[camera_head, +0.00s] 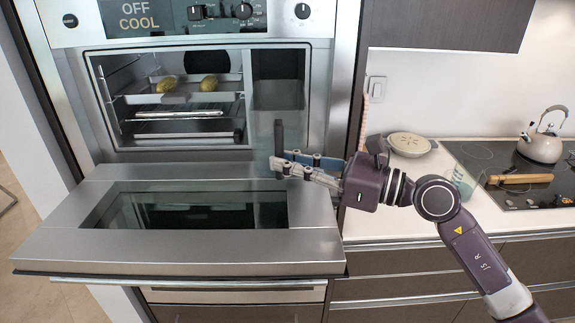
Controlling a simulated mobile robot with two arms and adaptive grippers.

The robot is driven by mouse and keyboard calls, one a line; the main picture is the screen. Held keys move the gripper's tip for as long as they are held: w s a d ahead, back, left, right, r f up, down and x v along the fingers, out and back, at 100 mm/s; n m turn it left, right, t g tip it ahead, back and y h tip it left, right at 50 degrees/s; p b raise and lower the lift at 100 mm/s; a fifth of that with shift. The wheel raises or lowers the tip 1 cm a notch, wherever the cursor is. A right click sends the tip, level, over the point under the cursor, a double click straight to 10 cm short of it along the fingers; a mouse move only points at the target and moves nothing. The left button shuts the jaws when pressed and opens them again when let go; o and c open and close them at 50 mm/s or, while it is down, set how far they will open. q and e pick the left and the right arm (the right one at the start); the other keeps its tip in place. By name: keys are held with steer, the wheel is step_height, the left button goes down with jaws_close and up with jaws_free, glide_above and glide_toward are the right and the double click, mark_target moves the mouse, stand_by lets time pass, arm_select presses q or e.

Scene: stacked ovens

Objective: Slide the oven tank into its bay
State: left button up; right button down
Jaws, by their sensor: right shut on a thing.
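The oven tank shows as a dark upright bar (278,136) with a faint see-through body around and below it. My right gripper (286,167) reaches in from the right and is shut on the tank, with its fingers pointing left. The tank is upright, in front of the lower part of its bay (279,92), a tall grey recess at the right of the oven cavity. I cannot tell whether the tank's back end is inside the bay. My left gripper is out of view.
The oven door (190,250) is folded down below the tank. A tray (172,96) with two yellowish foods sits in the cavity. To the right, a pie (408,143) and a kettle (543,142) stand on the counter and hob.

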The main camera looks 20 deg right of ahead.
steer(key=shift+r, duration=0.15)
steer(key=shift+w+d+b, duration=0.3)
steer(key=shift+w, duration=0.7)
steer(key=shift+w+d+b, duration=0.3)
steer(key=shift+w, duration=0.65)
steer(key=shift+w+d+b, duration=0.3)
steer(key=shift+w, duration=0.7)
steer(key=shift+w+d+b, duration=0.25)
steer(key=shift+w+b, duration=0.05)
steer(key=shift+w, duration=0.65)
steer(key=shift+w+d+b, duration=0.2)
steer(key=shift+w, duration=0.5)
steer(key=shift+w+d+b, duration=0.15)
steer(key=shift+w+d, duration=0.05)
steer(key=shift+w, duration=0.5)
steer(key=shift+f+b, duration=0.2)
steer(key=shift+b, duration=0.1)
